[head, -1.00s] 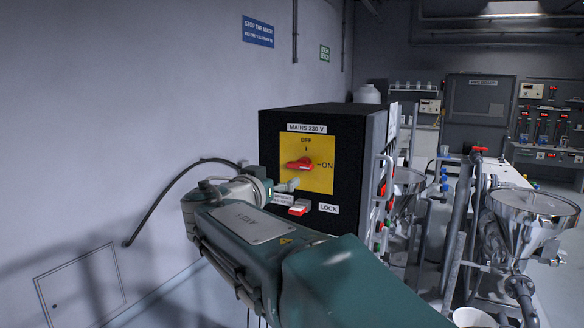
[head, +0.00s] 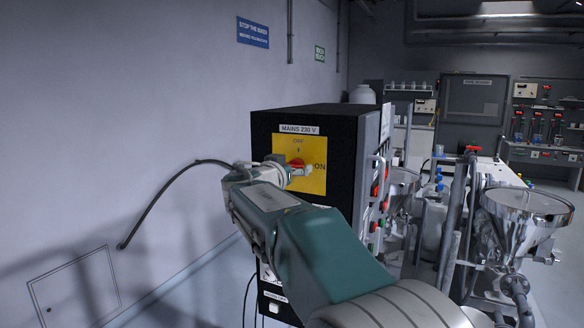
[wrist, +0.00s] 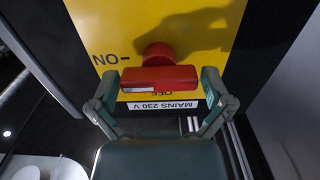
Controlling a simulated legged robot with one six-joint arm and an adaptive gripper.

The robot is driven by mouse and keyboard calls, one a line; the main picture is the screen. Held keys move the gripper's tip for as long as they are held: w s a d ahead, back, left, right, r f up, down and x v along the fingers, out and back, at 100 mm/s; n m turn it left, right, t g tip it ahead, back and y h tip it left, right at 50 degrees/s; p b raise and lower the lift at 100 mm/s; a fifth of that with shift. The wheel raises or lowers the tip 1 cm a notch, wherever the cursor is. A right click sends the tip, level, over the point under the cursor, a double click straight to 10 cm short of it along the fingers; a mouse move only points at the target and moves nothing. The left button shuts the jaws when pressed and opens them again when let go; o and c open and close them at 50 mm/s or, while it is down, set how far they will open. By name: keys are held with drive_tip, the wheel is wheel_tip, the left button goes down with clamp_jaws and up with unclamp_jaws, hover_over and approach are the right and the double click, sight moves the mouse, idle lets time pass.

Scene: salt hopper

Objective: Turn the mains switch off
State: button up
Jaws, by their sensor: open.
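The mains switch is a red rotary handle (head: 296,162) on a yellow plate (head: 316,184) marked OFF at the top and ON at the right. Its bar lies level, in line with the ON mark. The wrist view shows the plate upside down, with the red handle (wrist: 158,79) standing out from it. My gripper (wrist: 160,80) is open, with one finger near each end of the bar. I cannot tell whether either finger touches it. In the head view my gripper (head: 297,170) is in front of the handle and hides part of it.
The switch is on a black cabinet (head: 262,135) near a grey wall. A black cable (head: 160,190) hangs on the wall at the left. Steel hoppers (head: 525,205) and pipework stand at the right.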

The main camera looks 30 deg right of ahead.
drive_tip(key=c, duration=0.8)
drive_tip(key=shift+a, duration=0.1)
drive_tip(key=shift+n, duration=0.3)
drive_tip(key=n, duration=0.9)
drive_tip(key=shift+w+a, duration=0.1)
drive_tip(key=n, duration=0.4)
drive_tip(key=shift+f+n, duration=0.15)
drive_tip(key=shift+n, duration=0.15)
drive_tip(key=shift+f+n, duration=0.1)
drive_tip(key=shift+n, duration=1.8)
drive_tip(key=shift+f, duration=0.1)
